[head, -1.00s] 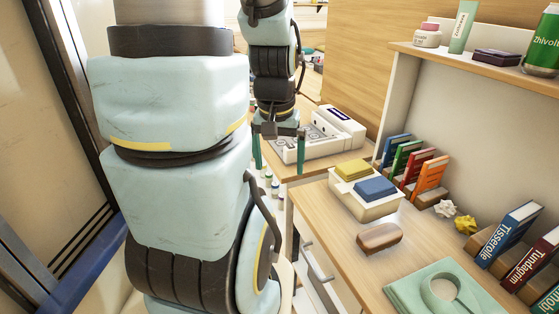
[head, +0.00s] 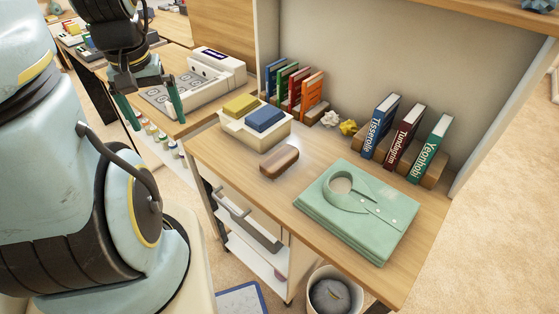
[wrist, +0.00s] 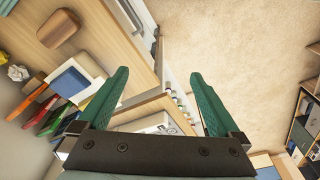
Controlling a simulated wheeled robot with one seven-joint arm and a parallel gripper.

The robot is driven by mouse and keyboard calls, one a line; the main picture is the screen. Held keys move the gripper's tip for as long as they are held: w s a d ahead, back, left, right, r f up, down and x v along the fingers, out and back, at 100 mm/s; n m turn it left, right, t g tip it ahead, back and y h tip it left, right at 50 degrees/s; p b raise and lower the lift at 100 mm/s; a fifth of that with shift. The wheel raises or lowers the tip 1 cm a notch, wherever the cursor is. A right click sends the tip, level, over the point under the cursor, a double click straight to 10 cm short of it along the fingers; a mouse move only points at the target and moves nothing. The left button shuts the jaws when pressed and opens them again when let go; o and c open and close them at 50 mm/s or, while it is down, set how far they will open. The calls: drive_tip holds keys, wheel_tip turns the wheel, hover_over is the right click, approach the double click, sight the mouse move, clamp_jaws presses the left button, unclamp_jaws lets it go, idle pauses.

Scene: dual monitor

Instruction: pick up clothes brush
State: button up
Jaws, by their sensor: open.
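The clothes brush, a brown block with rounded ends (head: 279,160), lies on the wooden desk, between the cream box and the folded green shirt. It also shows at the upper left of the wrist view (wrist: 58,28). My gripper (head: 152,112) has green fingers and is open and empty. It is left of the brush, apart from it, beside the front edge of the desk part with the white machine. In the wrist view my gripper (wrist: 160,95) has its fingers wide apart, with floor and a desk edge seen between them.
A cream box with yellow and blue blocks (head: 235,131) stands just left of the brush. A folded green shirt (head: 375,235) lies to its right. Books (head: 295,88) and crumpled paper (head: 348,127) stand behind. A white machine (head: 213,75) is at left. Bare desk surrounds the brush.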

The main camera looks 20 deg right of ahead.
drive_tip(key=shift+d, duration=0.1)
drive_tip(key=m+g+p, duration=0.2)
drive_tip(key=m+p, duration=0.2)
drive_tip(key=m, duration=0.7)
hover_over(280, 157)
wheel_tip(280, 157, down, 8)
drive_tip(key=f, duration=0.3)
drive_tip(key=f+p, duration=0.1)
drive_tip(key=f, duration=0.1)
drive_tip(key=shift+s+d, duration=0.25)
drive_tip(key=shift+d, duration=0.05)
drive_tip(key=shift+w+a+f+p, duration=0.15)
drive_tip(key=shift+f+p, duration=0.45)
drive_tip(key=shift+f, duration=0.9)
drive_tip(key=shift+w+a+f+p, duration=0.1)
drive_tip(key=shift+f+p, duration=0.5)
drive_tip(key=shift+f, duration=0.9)
clamp_jaws()
drive_tip(key=shift+r+b, duration=1.3)
drive_tip(key=shift+r, duration=3.7)
